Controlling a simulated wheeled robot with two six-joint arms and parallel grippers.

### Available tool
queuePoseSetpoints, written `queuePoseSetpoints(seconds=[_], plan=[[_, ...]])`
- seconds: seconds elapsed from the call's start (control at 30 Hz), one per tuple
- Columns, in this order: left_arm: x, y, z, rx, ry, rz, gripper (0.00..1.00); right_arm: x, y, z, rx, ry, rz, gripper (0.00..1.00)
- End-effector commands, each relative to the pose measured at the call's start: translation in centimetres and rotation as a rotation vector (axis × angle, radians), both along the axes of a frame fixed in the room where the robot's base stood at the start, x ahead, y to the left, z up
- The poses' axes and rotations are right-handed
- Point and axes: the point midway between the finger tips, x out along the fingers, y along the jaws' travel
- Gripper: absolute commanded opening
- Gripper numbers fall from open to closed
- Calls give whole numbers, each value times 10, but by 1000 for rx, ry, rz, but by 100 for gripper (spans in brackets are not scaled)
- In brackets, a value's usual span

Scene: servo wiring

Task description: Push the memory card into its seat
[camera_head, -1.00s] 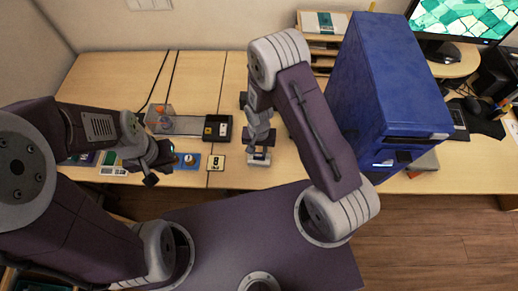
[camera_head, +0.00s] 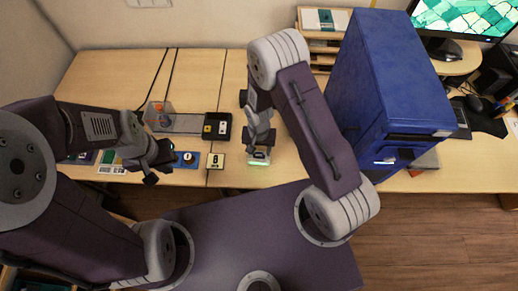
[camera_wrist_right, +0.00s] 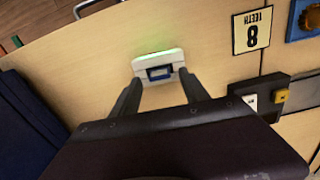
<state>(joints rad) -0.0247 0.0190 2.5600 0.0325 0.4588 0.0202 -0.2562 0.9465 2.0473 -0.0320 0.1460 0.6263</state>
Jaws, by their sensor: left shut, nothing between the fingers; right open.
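The white card seat (camera_head: 260,155) stands on the table below my right gripper, with a green glow along its edge. In the right wrist view the seat (camera_wrist_right: 140,65) shows the same green light on its far side. The dark blue memory card (camera_wrist_right: 159,73) sits in the seat's opening; its depth is hard to tell. My right gripper (camera_wrist_right: 160,92) is open, its two fingers apart on either side of the near end of the seat, with nothing gripped. My left gripper (camera_head: 154,177) is shut and empty, over the left part of the table.
A tall blue cabinet (camera_head: 375,80) stands right of my right arm. A plate marked 8 (camera_head: 215,161) lies left of the seat, with a black box with a yellow part (camera_head: 217,127) behind it. Bare table lies behind the black box.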

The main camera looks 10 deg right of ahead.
Motion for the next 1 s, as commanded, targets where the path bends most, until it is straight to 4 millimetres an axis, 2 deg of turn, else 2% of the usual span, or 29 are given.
queuePoseSetpoints(seconds=[0.13, 0.3, 0.5, 0.63, 1.0], plan=[[0, 0, -1, 0, 0, 0, 0, 1, 0, 16, 1, -3, 0, 53], [0, 0, -3, 0, 0, 0, 0, 1, 1, 55, 2, -6, -1, 53], [0, 0, -3, 0, 0, 0, 0, 0, 1, 85, 1, -1, 0, 53], [0, 0, -3, 0, 0, 0, 0, -1, 0, 90, 0, 0, 0, 53], [0, 0, -3, 0, 0, 0, 0, 0, 0, 90, 0, 0, 0, 53]])
